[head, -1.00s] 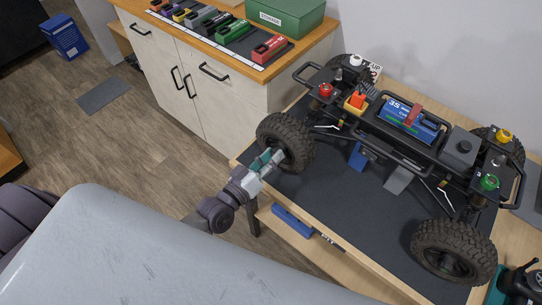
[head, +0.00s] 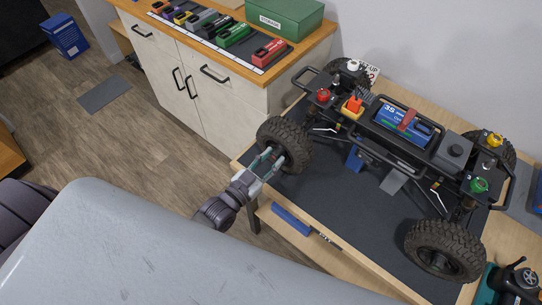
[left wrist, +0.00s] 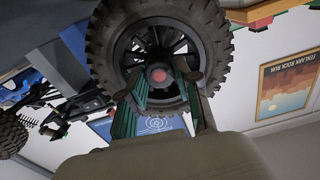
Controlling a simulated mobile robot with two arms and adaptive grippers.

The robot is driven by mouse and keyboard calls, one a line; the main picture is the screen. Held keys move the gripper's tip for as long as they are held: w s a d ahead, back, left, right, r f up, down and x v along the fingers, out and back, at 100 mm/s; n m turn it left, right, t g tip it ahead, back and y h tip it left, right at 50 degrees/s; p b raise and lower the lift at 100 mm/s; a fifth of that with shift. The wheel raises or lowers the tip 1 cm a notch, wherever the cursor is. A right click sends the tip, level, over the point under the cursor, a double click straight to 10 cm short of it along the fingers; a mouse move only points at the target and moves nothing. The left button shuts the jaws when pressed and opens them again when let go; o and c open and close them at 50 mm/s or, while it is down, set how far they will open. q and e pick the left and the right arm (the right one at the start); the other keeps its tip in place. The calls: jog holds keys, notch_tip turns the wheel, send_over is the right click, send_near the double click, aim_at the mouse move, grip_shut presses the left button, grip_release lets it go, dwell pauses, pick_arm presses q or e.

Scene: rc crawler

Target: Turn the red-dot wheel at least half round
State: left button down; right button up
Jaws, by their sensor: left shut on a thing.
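The wheel (head: 287,133) at the crawler's near left corner has a black knobby tyre. In the left wrist view the wheel (left wrist: 212,40) fills the top middle, with dark spokes and a reddish hub cap (left wrist: 158,75). My left gripper (head: 272,159) reaches the wheel's outer face from the left. Its teal fingers (left wrist: 160,92) stand on either side of the hub, shut on the wheel. The exact contact is partly hidden. My right gripper is not in view.
The crawler (head: 400,130) stands on a dark mat (head: 335,218) on the wooden bench. Its near right wheel (head: 445,250) is clear of my arm. A cabinet (head: 205,85) with a green box (head: 285,17) stands behind. A teal controller (head: 510,285) sits at lower right.

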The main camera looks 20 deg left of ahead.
pick_arm(q)
jog(key=m, duration=0.6)
jog(key=shift+m+p, duration=0.3)
jog(key=shift+p, duration=0.1)
jog(key=m, duration=0.5)
jog(key=shift+f, duration=0.1)
jog(key=shift+d+m, duration=0.1)
jog(key=shift+m, duration=0.2)
jog(key=c, duration=0.8)
grip_release()
jog(key=v, duration=1.2)
